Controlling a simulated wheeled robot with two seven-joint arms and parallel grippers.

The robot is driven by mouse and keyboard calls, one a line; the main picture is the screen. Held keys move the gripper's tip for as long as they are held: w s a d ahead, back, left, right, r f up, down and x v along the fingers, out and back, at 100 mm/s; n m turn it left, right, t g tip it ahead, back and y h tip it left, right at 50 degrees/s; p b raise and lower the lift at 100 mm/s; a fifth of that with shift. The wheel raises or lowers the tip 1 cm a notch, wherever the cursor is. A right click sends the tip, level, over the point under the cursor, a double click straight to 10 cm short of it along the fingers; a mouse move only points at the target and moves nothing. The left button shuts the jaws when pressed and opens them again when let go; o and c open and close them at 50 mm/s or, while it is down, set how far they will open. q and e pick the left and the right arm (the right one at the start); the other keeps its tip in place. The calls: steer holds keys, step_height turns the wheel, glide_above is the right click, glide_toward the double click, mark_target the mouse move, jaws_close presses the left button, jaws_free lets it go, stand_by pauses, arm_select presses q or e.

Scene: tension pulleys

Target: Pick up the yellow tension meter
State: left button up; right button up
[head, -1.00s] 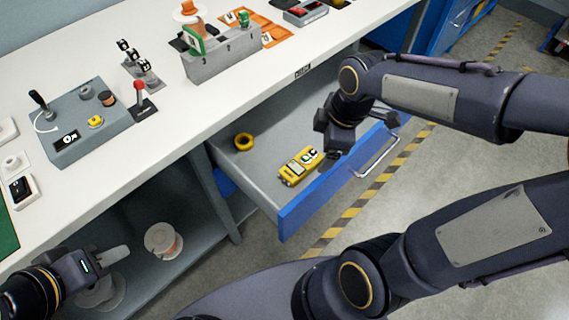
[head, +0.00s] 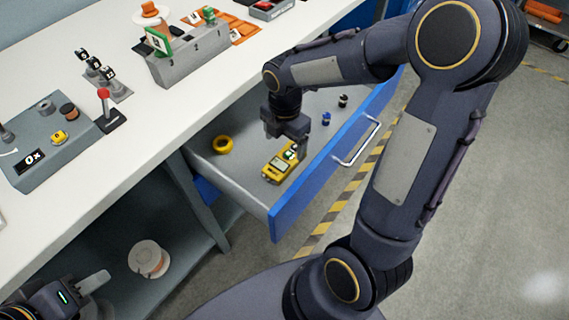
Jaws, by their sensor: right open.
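The yellow tension meter (head: 279,166) lies in the open blue-fronted drawer (head: 240,188), near its front left part. It has a dark and pale display area and a green-and-white spot at its upper right end. My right gripper (head: 291,149) points down over that upper right end of the meter. It is open, and its fingers partly hide that end. I cannot tell whether the fingers touch the meter. My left gripper (head: 92,284) is at the lower left, below the bench top, away from the drawer; its jaw opening is not clear.
A yellow ring (head: 222,145) lies left of the meter in the drawer. Small blue (head: 326,118) and dark (head: 343,101) parts lie toward its far end. The drawer handle (head: 357,146) sticks out in front. A white spool (head: 148,258) stands on the lower shelf.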

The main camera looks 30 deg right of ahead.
mark_target(285, 159)
steer(key=shift+w+f, duration=0.2)
steer(key=shift+f, duration=0.4)
step_height(285, 159, down, 7)
steer(key=shift+d+f+b, duration=0.15)
steer(key=shift+b, duration=0.55)
steer(key=c, duration=1.3)
